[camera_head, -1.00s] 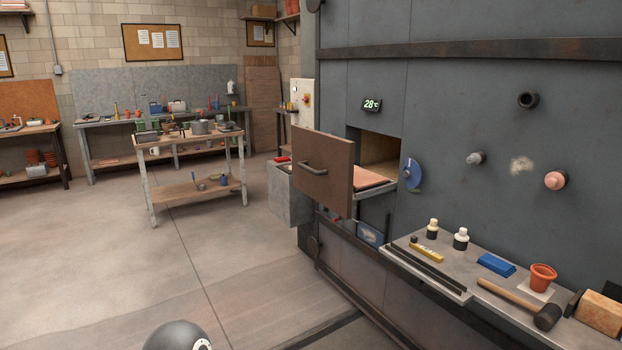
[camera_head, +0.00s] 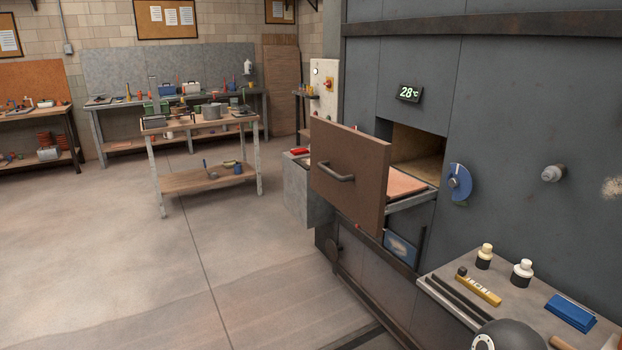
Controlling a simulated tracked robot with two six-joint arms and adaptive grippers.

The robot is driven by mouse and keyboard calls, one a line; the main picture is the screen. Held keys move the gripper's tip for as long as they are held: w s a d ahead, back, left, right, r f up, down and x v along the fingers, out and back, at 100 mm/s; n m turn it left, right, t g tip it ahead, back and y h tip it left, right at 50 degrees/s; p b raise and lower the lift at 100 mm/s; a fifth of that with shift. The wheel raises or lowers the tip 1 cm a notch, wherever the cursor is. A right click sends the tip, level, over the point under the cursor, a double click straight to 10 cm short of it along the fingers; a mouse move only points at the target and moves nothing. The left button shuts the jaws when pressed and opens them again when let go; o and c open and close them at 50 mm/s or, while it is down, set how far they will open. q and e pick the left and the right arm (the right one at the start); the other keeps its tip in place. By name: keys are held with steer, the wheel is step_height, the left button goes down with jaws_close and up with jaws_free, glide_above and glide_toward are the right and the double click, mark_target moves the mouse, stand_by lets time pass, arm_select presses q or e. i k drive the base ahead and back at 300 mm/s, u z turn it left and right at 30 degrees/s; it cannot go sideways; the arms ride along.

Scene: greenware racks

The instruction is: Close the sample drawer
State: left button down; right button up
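The sample drawer (camera_head: 348,180) sticks out of a square opening (camera_head: 418,150) in the large dark grey kiln wall. It has a brown front panel with a dark bar handle (camera_head: 336,173) facing left. A pinkish flat slab (camera_head: 405,184) lies in it, and a metal side rail (camera_head: 413,201) shows on its right. Neither of my grippers is in view. A dark rounded part at the bottom right edge seems to be mine.
A grey shelf (camera_head: 522,290) below right of the drawer holds two small bottles, a yellow level (camera_head: 478,288) and a blue block (camera_head: 571,313). A grey bin (camera_head: 297,186) stands behind the drawer. A wooden cart (camera_head: 209,180) stands at left. Open floor (camera_head: 120,270) lies left of the drawer.

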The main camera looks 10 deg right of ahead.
mark_target(350, 167)
steer(key=z, duration=0.2)
steer(key=i, duration=1.25)
steer(key=z, duration=0.75)
steer(key=k, duration=0.8)
steer(key=z, duration=0.2)
steer(key=i, duration=0.8)
steer(key=u, duration=0.1)
